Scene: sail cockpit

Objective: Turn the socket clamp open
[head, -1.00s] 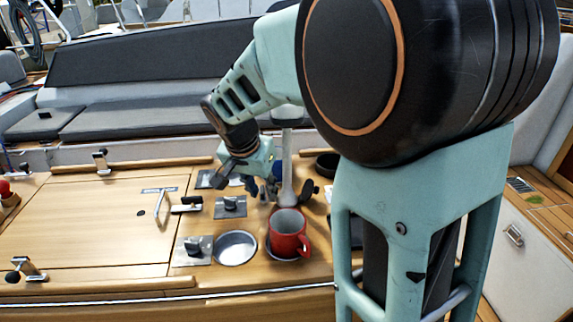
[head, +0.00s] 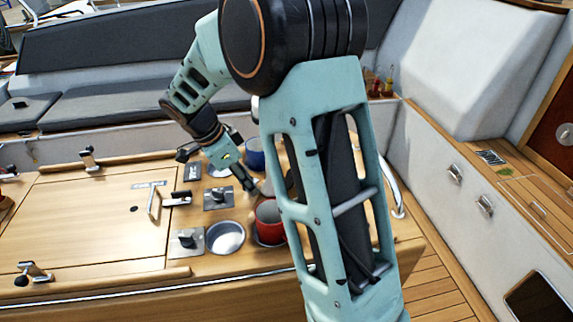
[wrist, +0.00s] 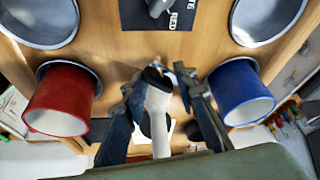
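A pale post (wrist: 160,125) with a black part (wrist: 152,76) at its end lies between my gripper's fingers in the wrist view. The black part may be the socket clamp, but I cannot tell its turn position. My gripper (wrist: 160,92) has its two dark fingers apart, one on each side of the post, with no clear contact. In the head view my gripper (head: 250,184) points down just behind the red mug (head: 268,222). My arm hides most of the post and clamp there.
The red mug (wrist: 62,100) and blue mug (wrist: 241,92) flank my fingers closely. Empty round holders (wrist: 38,20) and a plate labelled RED (wrist: 158,14) lie beyond. In the head view, knobs on metal plates (head: 217,198) stand left of my gripper. The wooden hatch at left is mostly clear.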

